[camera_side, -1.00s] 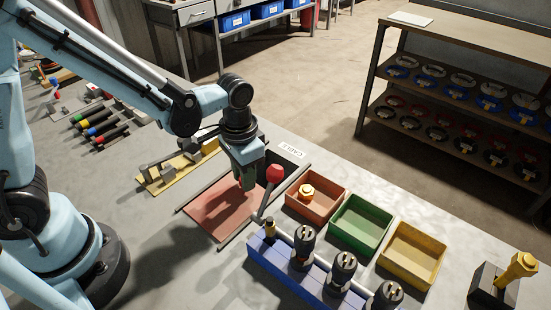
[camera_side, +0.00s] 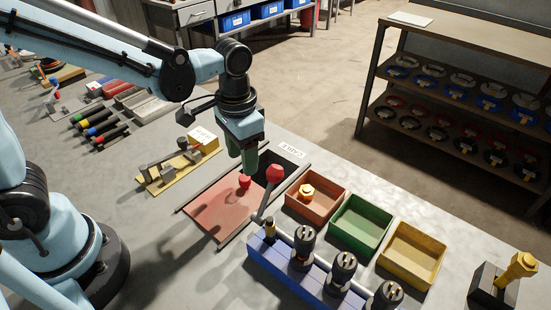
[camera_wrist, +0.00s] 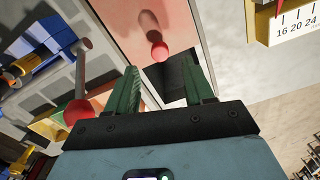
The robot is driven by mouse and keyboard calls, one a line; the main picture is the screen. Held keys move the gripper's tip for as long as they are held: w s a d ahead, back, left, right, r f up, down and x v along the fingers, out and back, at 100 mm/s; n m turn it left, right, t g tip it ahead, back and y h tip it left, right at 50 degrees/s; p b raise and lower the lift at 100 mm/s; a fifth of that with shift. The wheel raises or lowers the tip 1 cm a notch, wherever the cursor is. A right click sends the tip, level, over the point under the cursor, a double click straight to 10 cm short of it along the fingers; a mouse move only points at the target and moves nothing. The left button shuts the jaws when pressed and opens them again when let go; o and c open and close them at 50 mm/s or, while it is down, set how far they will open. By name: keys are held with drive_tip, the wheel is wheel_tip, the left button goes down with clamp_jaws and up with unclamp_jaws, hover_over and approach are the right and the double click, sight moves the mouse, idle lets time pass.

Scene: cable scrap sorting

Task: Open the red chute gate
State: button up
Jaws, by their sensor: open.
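The red chute gate (camera_side: 215,212) is a flat red plate lying between rails on the table, with a round red knob (camera_side: 244,181) on it. A dark opening (camera_side: 283,164) shows beyond its far end, uncovered. In the wrist view, the red plate (camera_wrist: 170,16) and the knob (camera_wrist: 159,52) are ahead of my fingertips. My gripper (camera_side: 249,170) is open, with its green fingers pointing down just above and behind the knob. In the wrist view, my gripper (camera_wrist: 162,72) has an empty gap between its fingers, and the knob is apart from them.
A lever with a red ball (camera_side: 275,173) stands close right of the gate. The blue fixture (camera_side: 285,265) with black clamps is in front. Red (camera_side: 331,206), green (camera_side: 347,237) and yellow (camera_side: 427,270) bins lie to the right. A yellow gauge (camera_side: 187,172) is at left.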

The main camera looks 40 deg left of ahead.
wheel_tip(320, 180, up, 6)
drive_tip(key=shift+r, duration=0.2)
idle(0.4)
drive_tip(key=s+a+n+t, duration=0.3)
drive_tip(key=s+a+t, duration=0.1)
drive_tip(key=a+t, duration=0.3)
drive_tip(key=shift+a, duration=0.5)
drive_tip(key=shift+r, duration=0.1)
